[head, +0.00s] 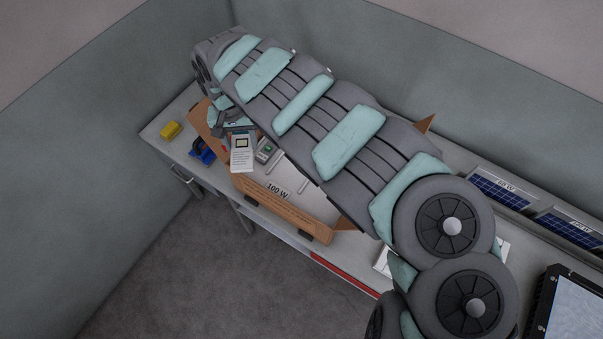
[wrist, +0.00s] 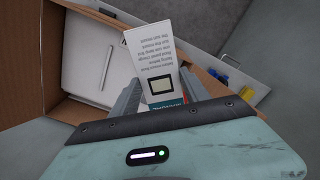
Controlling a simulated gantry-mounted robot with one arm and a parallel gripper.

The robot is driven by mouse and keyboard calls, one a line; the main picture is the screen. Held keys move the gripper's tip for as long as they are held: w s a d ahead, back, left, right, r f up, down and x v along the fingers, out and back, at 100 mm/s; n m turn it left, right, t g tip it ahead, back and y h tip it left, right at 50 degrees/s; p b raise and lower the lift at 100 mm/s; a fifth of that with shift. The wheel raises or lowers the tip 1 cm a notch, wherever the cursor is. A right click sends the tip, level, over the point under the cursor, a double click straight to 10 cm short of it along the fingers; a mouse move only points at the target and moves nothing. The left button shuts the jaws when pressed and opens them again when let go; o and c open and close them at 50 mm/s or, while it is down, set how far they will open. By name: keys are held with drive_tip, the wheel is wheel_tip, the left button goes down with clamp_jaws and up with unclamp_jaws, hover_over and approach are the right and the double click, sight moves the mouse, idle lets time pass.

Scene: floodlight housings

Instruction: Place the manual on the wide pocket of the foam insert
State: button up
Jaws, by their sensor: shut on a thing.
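My gripper (wrist: 158,92) is shut on the manual, a white printed booklet (wrist: 154,62) with a dark square picture and a teal and red band near the jaws. The manual (head: 242,155) also shows in the head view, held near the left end of the open cardboard carton. The pale foam insert (head: 293,178) lies inside the carton, partly hidden by my arm. It also shows in the wrist view (wrist: 92,84), left of the manual. I cannot make out the wide pocket clearly.
The carton (head: 285,208) is on a grey bench, with flaps spread open. A small grey device with a green spot (head: 265,151) is beside the manual. A yellow block (head: 171,130) and a blue object (head: 202,150) are at left. Solar panels (head: 498,191) stand at right.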

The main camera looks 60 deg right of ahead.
drive_tip(key=s+d+f+m+p, duration=0.1)
drive_tip(key=s+d+m+p, duration=0.25)
drive_tip(key=s+d, duration=0.6)
drive_tip(key=s+d+f+m+p, duration=0.15)
drive_tip(key=s+d+m, duration=0.35)
drive_tip(key=s, duration=0.8)
drive_tip(key=shift+n, duration=0.55)
drive_tip(key=f+b, duration=0.3)
drive_tip(key=f, duration=0.2)
drive_tip(key=f+b, duration=0.3)
drive_tip(key=f, duration=0.2)
drive_tip(key=f+b, duration=0.4)
drive_tip(key=f, duration=0.1)
drive_tip(key=shift+w+d, duration=0.2)
drive_tip(key=shift+d, duration=0.05)
drive_tip(key=shift+s+f, duration=0.1)
drive_tip(key=shift+f, duration=2.15)
drive_tip(key=shift+b, duration=0.3)
drive_tip(key=o, duration=1.3)
drive_tip(key=shift+f, duration=0.15)
drive_tip(key=shift+o, duration=0.2)
wheel_tip(320, 180, up, 12)
drive_tip(key=p, duration=0.4)
